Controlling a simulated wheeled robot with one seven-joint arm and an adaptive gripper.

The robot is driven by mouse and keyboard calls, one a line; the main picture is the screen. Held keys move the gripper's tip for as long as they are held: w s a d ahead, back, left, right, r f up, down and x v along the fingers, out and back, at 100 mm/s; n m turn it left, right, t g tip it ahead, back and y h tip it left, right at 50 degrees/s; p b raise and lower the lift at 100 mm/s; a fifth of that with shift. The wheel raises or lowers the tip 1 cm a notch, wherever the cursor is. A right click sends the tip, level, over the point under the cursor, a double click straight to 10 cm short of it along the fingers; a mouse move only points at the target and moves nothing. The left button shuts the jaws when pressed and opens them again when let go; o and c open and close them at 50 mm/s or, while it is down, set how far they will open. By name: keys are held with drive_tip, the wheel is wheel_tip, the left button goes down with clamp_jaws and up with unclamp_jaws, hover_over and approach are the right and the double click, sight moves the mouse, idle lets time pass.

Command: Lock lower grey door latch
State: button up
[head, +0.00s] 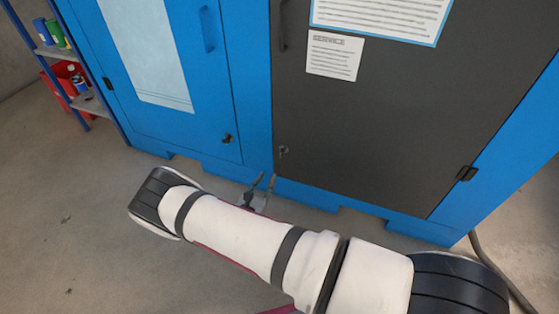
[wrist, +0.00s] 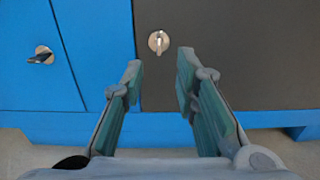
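The dark grey door (head: 390,110) is closed in the blue cabinet. Its lower latch (head: 283,151) is a small round metal fitting near the door's lower left corner. In the wrist view, the latch (wrist: 158,42) shows a light disc with a narrow, roughly upright key or tab. My gripper (wrist: 158,80) is open and empty, with its fingers apart below the latch in the picture. The latch shows between and just above the fingertips, with no visible contact. In the head view, my gripper (head: 264,182) is low in front of the cabinet, partly hidden behind my arm.
The blue door (head: 190,80) to the left has its own latch (head: 228,138), seen turned sideways in the wrist view (wrist: 41,55). A shelf with a red bin (head: 68,80) stands at the far left. A hose (head: 500,275) lies at the right. Floor at left is clear.

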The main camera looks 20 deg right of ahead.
sight(281, 153)
drive_tip(key=b+x, duration=0.4)
drive_tip(key=x, duration=0.9)
drive_tip(key=shift+w+d+f+b, duration=0.2)
drive_tip(key=shift+w+b, duration=0.1)
drive_tip(key=shift+b, duration=0.1)
drive_tip(key=shift+r, duration=0.1)
drive_tip(key=shift+c, duration=0.6)
clamp_jaws()
